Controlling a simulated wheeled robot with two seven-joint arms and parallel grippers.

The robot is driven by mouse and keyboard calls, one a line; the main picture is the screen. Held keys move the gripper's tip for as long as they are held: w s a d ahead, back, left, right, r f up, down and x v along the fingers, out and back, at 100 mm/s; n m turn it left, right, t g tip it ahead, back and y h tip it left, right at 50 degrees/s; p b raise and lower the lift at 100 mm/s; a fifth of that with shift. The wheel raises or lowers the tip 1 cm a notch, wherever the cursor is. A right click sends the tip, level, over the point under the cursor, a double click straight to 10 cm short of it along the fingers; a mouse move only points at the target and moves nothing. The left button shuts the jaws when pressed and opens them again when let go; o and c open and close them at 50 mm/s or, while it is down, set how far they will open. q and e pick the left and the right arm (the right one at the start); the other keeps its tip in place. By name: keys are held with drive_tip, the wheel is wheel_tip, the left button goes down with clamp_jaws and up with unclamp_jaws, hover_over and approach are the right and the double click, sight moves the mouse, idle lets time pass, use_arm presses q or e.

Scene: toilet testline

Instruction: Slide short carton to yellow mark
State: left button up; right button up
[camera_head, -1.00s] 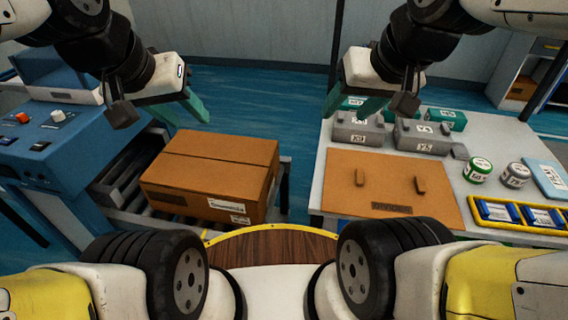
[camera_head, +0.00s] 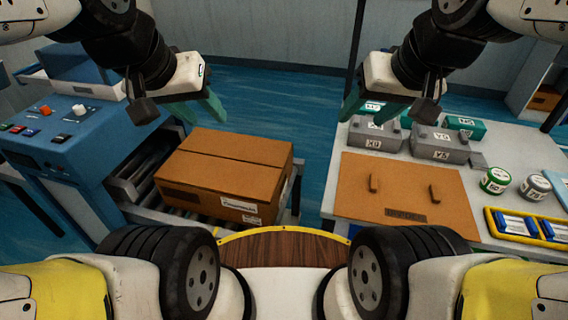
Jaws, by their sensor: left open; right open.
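A brown cardboard carton (camera_head: 225,168) with white labels on its front sits on a roller conveyor (camera_head: 128,182) at the left. No yellow mark shows on the conveyor part in view. My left gripper (camera_head: 190,112) is open and empty, above and behind the carton's left rear side, apart from it. My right gripper (camera_head: 375,102) is open and empty, above the back left part of the table at the right.
A blue control console (camera_head: 62,135) with knobs stands left of the conveyor. The grey table (camera_head: 490,135) holds a brown board (camera_head: 400,192), grey blocks (camera_head: 440,145), two cans (camera_head: 495,180) and a yellow tray (camera_head: 492,222). Blue floor shows between conveyor and table.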

use_arm(q)
drive_tip(key=shift+w, duration=0.15)
drive_tip(key=c, duration=0.5)
drive_tip(key=w+d+f+m+g, duration=0.1)
drive_tip(key=w+f+m, duration=0.1)
drive_tip(key=w+d+f+m+g+y, duration=0.1)
drive_tip(key=w+f, duration=0.1)
drive_tip(key=w, duration=0.1)
drive_tip(key=w+d+f+m+g+y, duration=0.1)
drive_tip(key=w+m, duration=0.1)
drive_tip(key=shift+w+f+m, duration=0.3)
drive_tip(key=shift+w+f, duration=0.1)
clamp_jaws()
drive_tip(key=w+d+f+m+g+y, duration=0.1)
drive_tip(key=w+d+f+m, duration=0.1)
drive_tip(key=d+f+m, duration=0.6)
drive_tip(key=w+d+f+m+y, duration=0.2)
drive_tip(key=w+d+f, duration=0.15)
drive_tip(key=f, duration=0.85)
drive_tip(key=w+d+f+m+g+y, duration=0.1)
drive_tip(key=w+d+f+m, duration=0.1)
drive_tip(key=d+f+m, duration=0.6)
drive_tip(key=w+a+f+n, duration=0.1)
drive_tip(key=a+f+n, duration=0.2)
drive_tip(key=a+f, duration=0.6)
drive_tip(key=shift+w+f, duration=0.4)
drive_tip(key=shift+f, duration=0.5)
